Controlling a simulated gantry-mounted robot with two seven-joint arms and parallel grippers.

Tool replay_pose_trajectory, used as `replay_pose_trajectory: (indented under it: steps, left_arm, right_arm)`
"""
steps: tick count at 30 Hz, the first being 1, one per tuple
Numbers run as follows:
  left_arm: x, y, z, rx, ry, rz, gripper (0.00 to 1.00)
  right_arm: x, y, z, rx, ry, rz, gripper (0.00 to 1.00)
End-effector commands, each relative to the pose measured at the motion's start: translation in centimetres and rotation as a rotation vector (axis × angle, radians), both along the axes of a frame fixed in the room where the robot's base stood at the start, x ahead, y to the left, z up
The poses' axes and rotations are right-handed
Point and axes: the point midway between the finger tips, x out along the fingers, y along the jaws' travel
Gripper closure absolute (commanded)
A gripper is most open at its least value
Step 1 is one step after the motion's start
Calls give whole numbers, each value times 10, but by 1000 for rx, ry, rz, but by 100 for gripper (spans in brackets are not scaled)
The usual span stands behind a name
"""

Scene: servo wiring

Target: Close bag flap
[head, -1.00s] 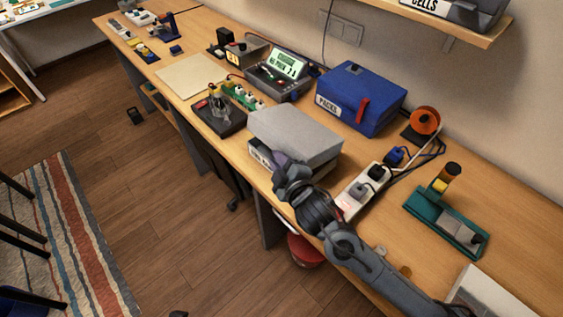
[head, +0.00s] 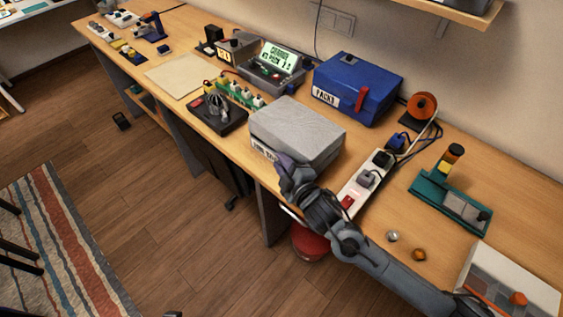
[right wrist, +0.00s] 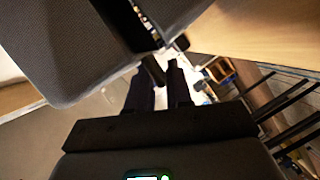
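The grey bag (head: 298,130) sits at the front edge of the workbench, in the middle of the head view. Its grey flap lies over the top, and a pale label shows low on its front. My right gripper (head: 284,166) is at the bag's front right lower corner, close against it. In the right wrist view the two dark fingers (right wrist: 160,86) stand a little apart with nothing clear between them. Grey bag fabric (right wrist: 70,50) fills the upper left there, just beyond the fingertips. Whether the fingers touch it is unclear. My left gripper is not in view.
A blue bag (head: 357,88) labelled PACKS stands behind. A power strip (head: 364,185) lies right of the grey bag, near my right arm. A black tray with a wire holder (head: 218,110) is to the left. A teal stand (head: 450,200) is farther right.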

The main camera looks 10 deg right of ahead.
Motion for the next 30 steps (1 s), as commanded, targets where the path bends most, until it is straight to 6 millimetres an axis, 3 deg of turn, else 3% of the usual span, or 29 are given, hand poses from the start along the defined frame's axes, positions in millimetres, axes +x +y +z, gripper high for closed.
replay_pose_trajectory:
  steps: [3,14,22,30]
  left_arm:
    - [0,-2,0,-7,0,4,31]
    - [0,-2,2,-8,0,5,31]
    - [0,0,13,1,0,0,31]
    - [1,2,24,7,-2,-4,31]
  right_arm:
    - [-1,0,-3,-3,7,-1,67]
    - [0,0,5,1,0,-2,67]
    - [-2,0,44,0,1,0,67]
    - [-34,-43,71,-4,4,-1,67]
